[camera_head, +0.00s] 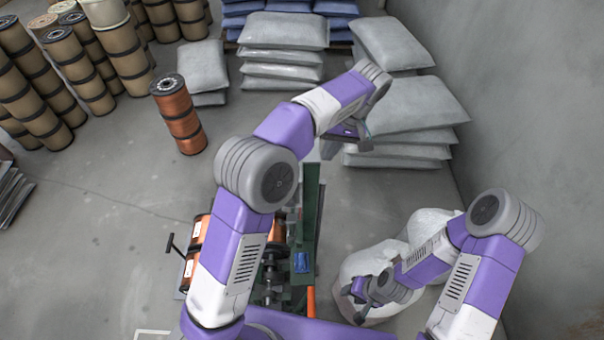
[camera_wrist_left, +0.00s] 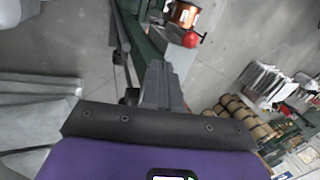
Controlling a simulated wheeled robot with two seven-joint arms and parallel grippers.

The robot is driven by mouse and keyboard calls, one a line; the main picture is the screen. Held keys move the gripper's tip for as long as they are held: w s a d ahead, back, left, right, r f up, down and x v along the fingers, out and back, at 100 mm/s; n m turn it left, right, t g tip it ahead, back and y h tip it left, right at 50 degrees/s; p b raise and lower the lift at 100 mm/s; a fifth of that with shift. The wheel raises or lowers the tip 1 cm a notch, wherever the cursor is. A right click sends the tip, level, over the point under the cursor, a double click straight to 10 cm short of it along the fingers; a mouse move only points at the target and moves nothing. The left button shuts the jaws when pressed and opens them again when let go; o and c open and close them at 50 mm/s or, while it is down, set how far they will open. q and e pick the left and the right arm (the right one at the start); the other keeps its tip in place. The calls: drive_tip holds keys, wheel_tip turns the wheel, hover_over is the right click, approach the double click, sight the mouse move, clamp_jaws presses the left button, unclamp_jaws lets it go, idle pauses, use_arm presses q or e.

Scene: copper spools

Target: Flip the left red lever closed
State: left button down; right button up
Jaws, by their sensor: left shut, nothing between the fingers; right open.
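A red ball knob (camera_wrist_left: 195,40), which looks like the end of the red lever, shows in the left wrist view beside a grey block of the green machine (camera_wrist_left: 146,46). In the head view I cannot make out the red lever; my left arm covers part of the machine (camera_head: 311,215). My left gripper (camera_head: 328,151) is above the machine's far end. Its fingers (camera_wrist_left: 158,68) are shut and empty, to the left of the knob in the wrist view and apart from it. My right gripper (camera_head: 352,292) is open, low at the right by the white sacks.
Copper spools (camera_head: 190,268) sit at the machine's left, near a black T-handle (camera_head: 170,243). White sacks (camera_head: 362,262) stand right of the machine. Grey bags (camera_head: 405,115) are stacked behind. A copper spool stack (camera_head: 180,118) stands on the floor.

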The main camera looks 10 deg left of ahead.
use_arm(q)
drive_tip(key=shift+f, duration=0.15)
drive_tip(key=b+x, duration=0.1)
drive_tip(key=x, duration=0.9)
drive_tip(key=shift+a+f, duration=0.1)
drive_tip(key=shift+f, duration=0.05)
drive_tip(key=shift+s+a+f, duration=0.1)
drive_tip(key=shift+s+a, duration=0.25)
drive_tip(key=shift+a, duration=0.5)
drive_tip(key=shift+s+a, duration=0.35)
drive_tip(key=shift+a, duration=0.55)
drive_tip(key=shift+a, duration=0.1)
